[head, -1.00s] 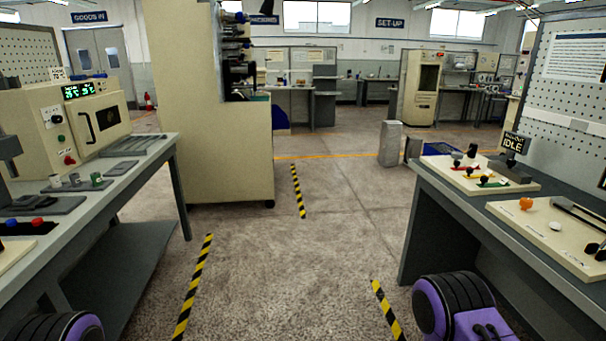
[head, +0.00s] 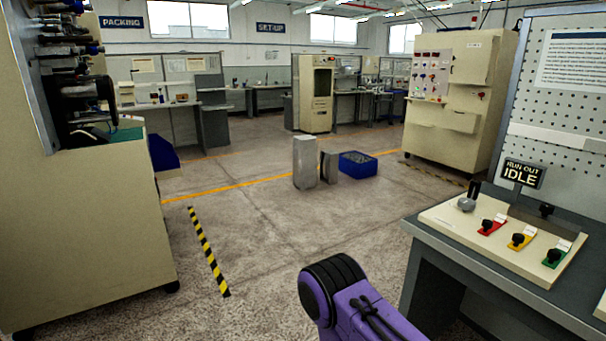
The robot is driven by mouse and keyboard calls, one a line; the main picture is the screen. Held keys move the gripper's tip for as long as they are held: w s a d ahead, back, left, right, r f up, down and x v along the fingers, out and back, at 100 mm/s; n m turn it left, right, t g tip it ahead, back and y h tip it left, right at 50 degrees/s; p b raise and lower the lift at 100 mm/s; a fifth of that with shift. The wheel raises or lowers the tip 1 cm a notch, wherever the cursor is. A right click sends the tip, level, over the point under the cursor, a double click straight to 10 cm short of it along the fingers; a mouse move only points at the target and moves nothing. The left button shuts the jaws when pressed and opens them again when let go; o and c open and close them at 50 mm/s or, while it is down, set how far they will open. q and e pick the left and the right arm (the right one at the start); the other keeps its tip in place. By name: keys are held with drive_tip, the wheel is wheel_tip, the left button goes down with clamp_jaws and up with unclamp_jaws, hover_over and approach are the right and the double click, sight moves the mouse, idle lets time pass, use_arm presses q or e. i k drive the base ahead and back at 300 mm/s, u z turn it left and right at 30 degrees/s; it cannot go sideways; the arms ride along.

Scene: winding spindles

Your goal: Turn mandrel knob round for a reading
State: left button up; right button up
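No knob in view can be made out as the mandrel knob. On the right bench, a cream panel (head: 470,228) carries a grey-topped lever (head: 467,199) and black knobs on a red plate (head: 491,227), a yellow plate (head: 520,241) and a green plate (head: 554,257). A small sign (head: 523,174) behind it reads "RUN OUT IDLE". A tall cream machine (head: 90,210) at the left bears dark spindle-like parts (head: 85,95) on its upper side. Neither gripper shows; only a purple and black link of my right arm is in view at the bottom.
The right bench (head: 450,258) and its pegboard (head: 560,140) bound the right side. Grey upright boxes (head: 305,162) and a blue bin (head: 358,163) stand on the floor ahead. A cream cabinet (head: 455,105) stands beyond. The floor between the left machine and right bench is open.

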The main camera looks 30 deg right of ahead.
sight(466, 203)
drive_tip(key=i, duration=1.25)
drive_tip(key=z, duration=2.4)
